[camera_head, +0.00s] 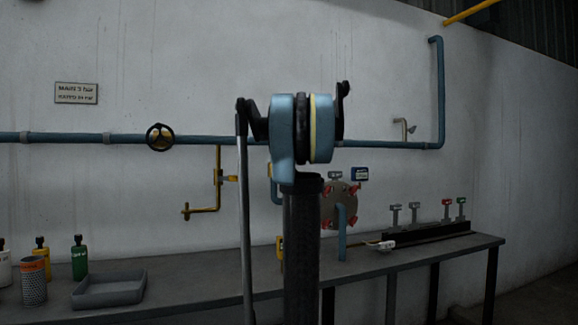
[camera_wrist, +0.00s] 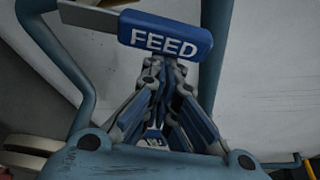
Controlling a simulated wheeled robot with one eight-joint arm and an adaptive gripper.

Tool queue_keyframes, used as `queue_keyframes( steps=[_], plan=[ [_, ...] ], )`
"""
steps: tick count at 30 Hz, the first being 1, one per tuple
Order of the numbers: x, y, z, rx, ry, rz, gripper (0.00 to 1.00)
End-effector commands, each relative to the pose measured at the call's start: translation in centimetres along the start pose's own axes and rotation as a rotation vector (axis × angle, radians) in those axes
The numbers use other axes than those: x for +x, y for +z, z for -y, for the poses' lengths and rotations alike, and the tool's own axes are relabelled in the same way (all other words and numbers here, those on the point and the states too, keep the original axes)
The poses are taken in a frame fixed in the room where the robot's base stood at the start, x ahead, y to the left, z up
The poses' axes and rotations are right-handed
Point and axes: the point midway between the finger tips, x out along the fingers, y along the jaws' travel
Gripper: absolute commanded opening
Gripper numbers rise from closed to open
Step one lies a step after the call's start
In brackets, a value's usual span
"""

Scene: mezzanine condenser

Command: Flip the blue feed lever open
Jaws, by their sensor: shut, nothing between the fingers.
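The blue feed lever (camera_wrist: 165,36) shows at the top of the wrist view, as a blue grip with "FEED" in white letters on a flat grey bar (camera_wrist: 88,15). My gripper (camera_wrist: 166,64) is shut and empty, with its fingertips just below the blue grip in that picture. I cannot tell whether they touch it. My gripper is hidden behind my arm there.
In the head view, the grey bench (camera_head: 210,287) holds bottles, a grey tray (camera_head: 108,289) and a row of small valves (camera_head: 428,212). A blue wall pipe (camera_head: 60,138) carries a black handwheel (camera_head: 160,137).

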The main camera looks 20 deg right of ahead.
Motion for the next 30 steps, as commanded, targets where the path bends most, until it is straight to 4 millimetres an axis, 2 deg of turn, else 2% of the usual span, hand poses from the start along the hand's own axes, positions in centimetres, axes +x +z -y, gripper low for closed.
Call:
queue_keyframes(
  steps=[6,12,30],
  plan=[
    [-0.5,1.7,0.4,-0.179,-0.061,0.0,0.0],
    [-0.8,2.5,0.6,-0.268,-0.093,-0.002,0.0],
    [-1.3,3.7,0.6,-0.402,-0.14,0.004,0.0]
  ],
)
